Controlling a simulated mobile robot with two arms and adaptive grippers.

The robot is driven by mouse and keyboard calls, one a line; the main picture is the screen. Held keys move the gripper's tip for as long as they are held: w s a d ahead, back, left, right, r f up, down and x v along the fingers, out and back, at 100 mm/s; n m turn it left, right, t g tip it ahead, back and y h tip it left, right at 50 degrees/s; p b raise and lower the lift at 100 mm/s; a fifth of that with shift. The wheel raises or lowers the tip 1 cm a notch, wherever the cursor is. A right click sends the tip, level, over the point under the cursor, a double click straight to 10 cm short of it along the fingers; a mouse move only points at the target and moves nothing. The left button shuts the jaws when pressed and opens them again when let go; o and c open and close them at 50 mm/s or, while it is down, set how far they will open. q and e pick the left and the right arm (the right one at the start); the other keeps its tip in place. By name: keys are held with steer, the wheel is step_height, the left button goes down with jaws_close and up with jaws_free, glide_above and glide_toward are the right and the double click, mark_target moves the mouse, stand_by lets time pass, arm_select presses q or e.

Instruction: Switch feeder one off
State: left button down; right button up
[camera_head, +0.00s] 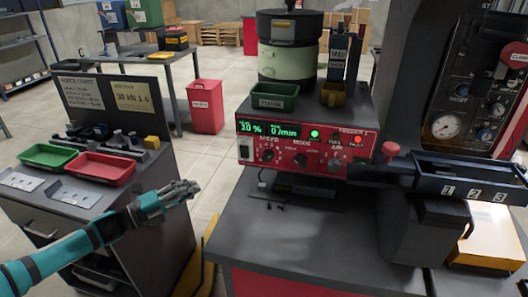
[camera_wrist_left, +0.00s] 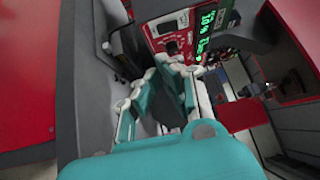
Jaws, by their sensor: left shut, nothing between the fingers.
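The red feeder control panel (camera_head: 310,152) stands on the grey bench in the head view. Its green displays are lit, reading about 30 % and 0 /min, and a green lamp (camera_head: 315,134) glows. In the left wrist view the panel (camera_wrist_left: 186,30) appears turned, beyond the fingertips (camera_wrist_left: 180,68). My right gripper is not in view.
A black numbered tray (camera_head: 470,172) juts out at right. A cart with green and red trays (camera_head: 103,172) stands at left. Floor separates cart and bench.

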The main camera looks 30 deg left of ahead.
arm_select(q)
step_height(320, 180, up, 2)
steer(key=w+d+m+h, duration=0.1)
steer(key=d+m, duration=0.1)
glide_toward(244, 152)
steer(key=shift+w+d, duration=1.7)
steer(key=shift+d, duration=1.1)
steer(key=shift+w+a+r, duration=0.15)
steer(key=shift+w+r, duration=0.3)
steer(key=shift+w, duration=0.25)
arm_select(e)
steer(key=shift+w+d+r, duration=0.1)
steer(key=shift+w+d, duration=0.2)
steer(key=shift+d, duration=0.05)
arm_select(q)
steer(key=shift+w, duration=0.1)
